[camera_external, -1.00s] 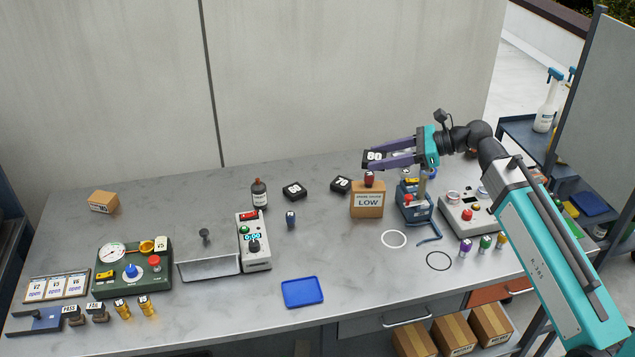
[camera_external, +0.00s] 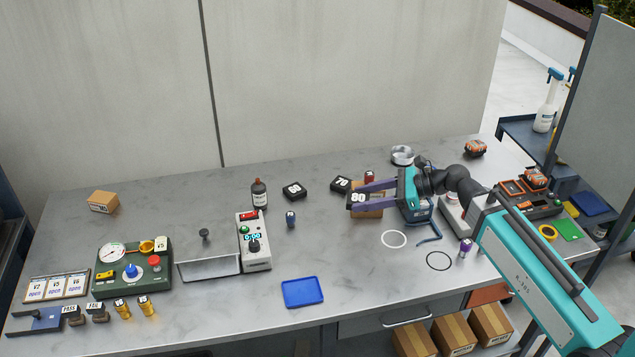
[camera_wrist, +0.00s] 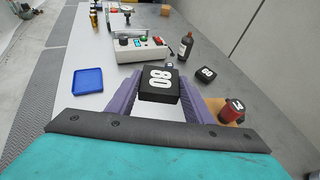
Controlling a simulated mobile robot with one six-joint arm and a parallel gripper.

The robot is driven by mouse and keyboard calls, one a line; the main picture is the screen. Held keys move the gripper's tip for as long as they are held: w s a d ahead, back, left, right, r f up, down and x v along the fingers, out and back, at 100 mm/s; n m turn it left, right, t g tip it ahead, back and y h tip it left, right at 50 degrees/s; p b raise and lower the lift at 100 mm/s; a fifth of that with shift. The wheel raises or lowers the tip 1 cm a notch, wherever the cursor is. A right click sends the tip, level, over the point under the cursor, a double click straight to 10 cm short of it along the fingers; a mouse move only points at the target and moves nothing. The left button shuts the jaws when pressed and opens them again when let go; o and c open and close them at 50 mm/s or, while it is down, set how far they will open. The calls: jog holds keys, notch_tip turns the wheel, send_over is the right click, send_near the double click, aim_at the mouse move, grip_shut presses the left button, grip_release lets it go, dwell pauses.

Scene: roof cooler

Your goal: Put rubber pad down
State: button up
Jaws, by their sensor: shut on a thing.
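My gripper (camera_external: 365,196) is shut on a black rubber pad marked 80 (camera_external: 358,200), held between the purple fingertips. In the wrist view the pad (camera_wrist: 159,84) sits level between the fingers, its number facing up. It appears held above the table, in front of the cardboard LOW box, which the gripper partly hides. A black pad marked 70 (camera_external: 341,184) and another black pad (camera_external: 294,191) lie on the table to the left of the gripper. One of these pads also shows in the wrist view (camera_wrist: 207,74).
A brown bottle (camera_external: 259,193) and a grey tester with a display (camera_external: 253,243) stand to the left. A blue tray (camera_external: 302,292) lies near the front edge. White (camera_external: 394,239) and black (camera_external: 438,261) rings lie at the right.

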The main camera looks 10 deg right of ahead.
send_over(361, 242)
notch_tip(361, 242, down, 6)
dwell(0.3)
jog(key=shift+f, duration=0.1)
jog(key=shift+f, duration=2.2)
jog(key=shift+f+p, duration=0.5)
jog(key=shift+f, duration=1.3)
jog(key=shift+f, duration=0.1)
jog(key=o, duration=1.1)
